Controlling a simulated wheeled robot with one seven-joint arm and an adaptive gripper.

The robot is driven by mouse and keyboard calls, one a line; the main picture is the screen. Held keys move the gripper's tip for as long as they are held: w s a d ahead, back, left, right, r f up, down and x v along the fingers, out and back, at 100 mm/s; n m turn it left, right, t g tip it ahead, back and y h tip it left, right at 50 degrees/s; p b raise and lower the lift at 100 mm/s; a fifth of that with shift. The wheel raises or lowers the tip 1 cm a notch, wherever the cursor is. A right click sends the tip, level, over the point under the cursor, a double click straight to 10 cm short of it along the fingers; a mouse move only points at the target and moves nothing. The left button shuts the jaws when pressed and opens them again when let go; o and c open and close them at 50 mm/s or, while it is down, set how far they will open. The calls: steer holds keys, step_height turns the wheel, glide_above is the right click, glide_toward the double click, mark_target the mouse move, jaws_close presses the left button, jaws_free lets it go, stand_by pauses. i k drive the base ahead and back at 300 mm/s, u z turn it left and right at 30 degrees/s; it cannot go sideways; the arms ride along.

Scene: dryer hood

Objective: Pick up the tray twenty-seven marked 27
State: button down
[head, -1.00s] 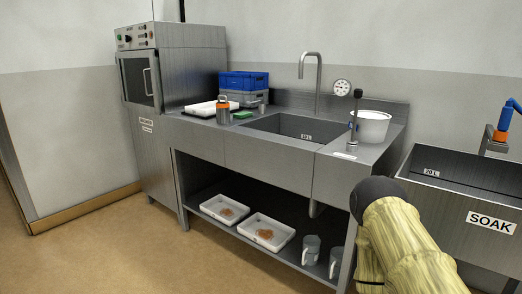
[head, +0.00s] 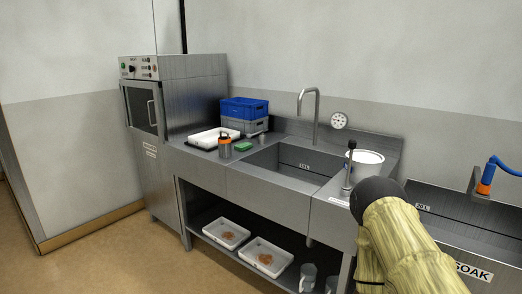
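Three white trays show in the head view, and no mark 27 can be read on any of them. One white tray (head: 213,138) lies on the counter at the left of the sink. Two more, a left shelf tray (head: 226,233) and a right shelf tray (head: 265,257), rest side by side on the low shelf under the sink, each with something orange-brown in it. My arm, in a pale yellow cover with a dark rounded joint, reaches in from the bottom right. My gripper's fingers do not show.
An orange-grey bottle (head: 225,147), a green block (head: 243,147) and stacked blue and grey crates (head: 245,109) stand near the counter tray. The sink (head: 290,160) is to their right, with a white bucket (head: 363,163) beyond. Grey jugs (head: 308,277) stand right of the shelf trays. Floor at left is clear.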

mark_target(227, 234)
steer(key=u, duration=0.8)
steer(key=i, duration=0.9)
steer(key=u, duration=0.65)
steer(key=i, duration=1)
steer(key=z, duration=0.45)
